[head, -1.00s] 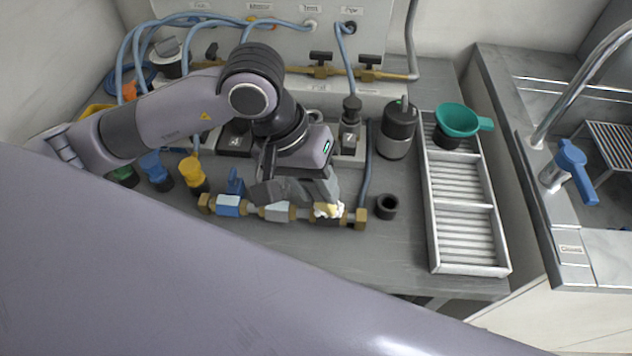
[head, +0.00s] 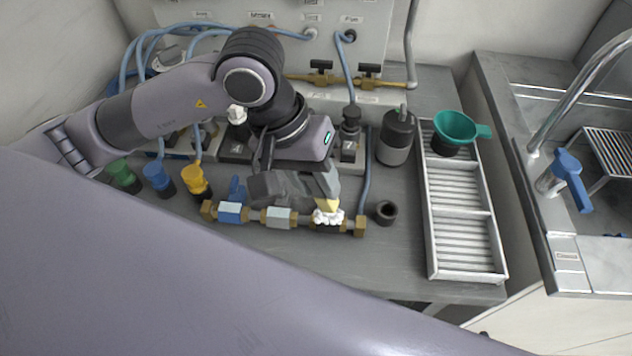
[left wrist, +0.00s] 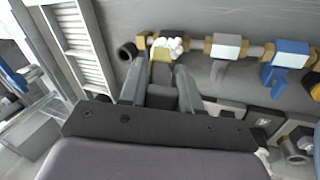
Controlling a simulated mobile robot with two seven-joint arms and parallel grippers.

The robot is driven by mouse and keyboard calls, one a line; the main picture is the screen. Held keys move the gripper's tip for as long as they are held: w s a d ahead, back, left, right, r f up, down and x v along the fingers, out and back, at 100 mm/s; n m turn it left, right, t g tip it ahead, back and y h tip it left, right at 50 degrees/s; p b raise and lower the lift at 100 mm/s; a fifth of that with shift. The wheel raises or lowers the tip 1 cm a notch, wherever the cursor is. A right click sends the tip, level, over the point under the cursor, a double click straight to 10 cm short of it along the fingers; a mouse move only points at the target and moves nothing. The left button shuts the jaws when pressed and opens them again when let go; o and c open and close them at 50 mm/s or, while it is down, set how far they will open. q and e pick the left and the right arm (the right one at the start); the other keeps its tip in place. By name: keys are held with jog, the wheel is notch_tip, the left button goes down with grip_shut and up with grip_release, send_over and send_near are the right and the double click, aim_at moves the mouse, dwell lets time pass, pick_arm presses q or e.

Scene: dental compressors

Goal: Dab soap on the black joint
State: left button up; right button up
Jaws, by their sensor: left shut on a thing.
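My left gripper (head: 318,190) is shut on a dabber with a yellow tip (head: 327,204). Its fingers also show in the left wrist view (left wrist: 160,88), with the yellow tip (left wrist: 161,54) between and beyond them. The tip is at white soap foam (head: 328,217), which covers much of the black joint (head: 327,229) near the right end of the brass pipe run. The foam also shows in the left wrist view (left wrist: 172,44). I cannot tell whether the tip presses on the joint or only touches the foam. My right gripper is not in view.
Blue (head: 231,212) and pale (head: 279,217) joints lie left along the pipe. A black ring (head: 386,211) stands just right of it. A slatted tray (head: 432,230), a dark bottle (head: 397,138) and a green funnel (head: 457,127) are further right. The bench front is clear.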

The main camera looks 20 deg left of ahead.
pick_arm(q)
jog(key=shift+r+p, duration=0.6)
jog(key=shift+r, duration=1.25)
